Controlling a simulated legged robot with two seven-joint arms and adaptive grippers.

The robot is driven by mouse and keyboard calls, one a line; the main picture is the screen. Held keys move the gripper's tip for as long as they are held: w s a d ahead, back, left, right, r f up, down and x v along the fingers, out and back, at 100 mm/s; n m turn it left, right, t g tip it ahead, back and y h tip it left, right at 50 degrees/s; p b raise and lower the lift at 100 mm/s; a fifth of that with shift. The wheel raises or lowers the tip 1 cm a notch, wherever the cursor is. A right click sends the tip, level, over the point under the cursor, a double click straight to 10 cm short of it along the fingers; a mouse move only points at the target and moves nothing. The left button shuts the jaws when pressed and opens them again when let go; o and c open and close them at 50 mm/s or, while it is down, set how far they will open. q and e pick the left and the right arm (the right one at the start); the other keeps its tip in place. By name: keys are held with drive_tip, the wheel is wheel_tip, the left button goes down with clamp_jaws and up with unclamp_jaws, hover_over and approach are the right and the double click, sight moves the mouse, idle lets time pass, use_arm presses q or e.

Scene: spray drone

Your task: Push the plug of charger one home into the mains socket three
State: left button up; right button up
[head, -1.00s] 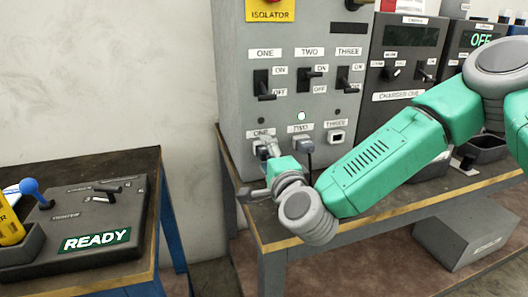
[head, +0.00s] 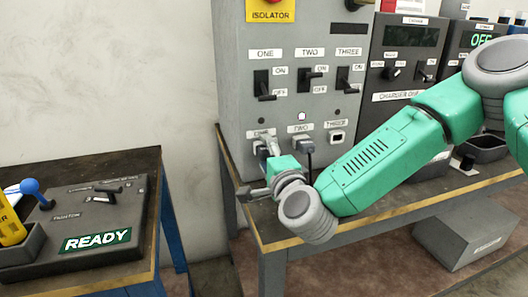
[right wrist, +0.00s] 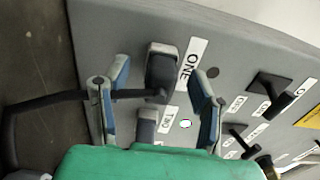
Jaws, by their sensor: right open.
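Mains socket three (head: 336,137), under the label THREE, is empty on the grey panel (head: 235,90). My right gripper (head: 266,150) is at sockets one and two, left of socket three. In the right wrist view its two fingers (right wrist: 157,104) are open and apart. A dark plug (right wrist: 162,70) sits at the socket labelled ONE, beyond the fingers, with a dark cable (right wrist: 45,100) running left. A second plug (right wrist: 147,125) sits at socket two, partly hidden by my wrist; it also shows in the head view (head: 304,147). I cannot tell which plug belongs to charger one.
Charger one (head: 402,70) stands right of the panel on the bench (head: 262,232). Several switches line the panel above the sockets. My right forearm passes in front of the bench. A separate left table carries a control box (head: 70,222) reading READY.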

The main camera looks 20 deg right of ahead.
sight(269, 156)
drive_tip(key=shift+c, duration=0.4)
clamp_jaws()
drive_tip(key=shift+s, duration=0.1)
drive_tip(key=shift+s+d, duration=0.15)
drive_tip(key=shift+s, duration=2.75)
drive_tip(key=shift+p, duration=0.3)
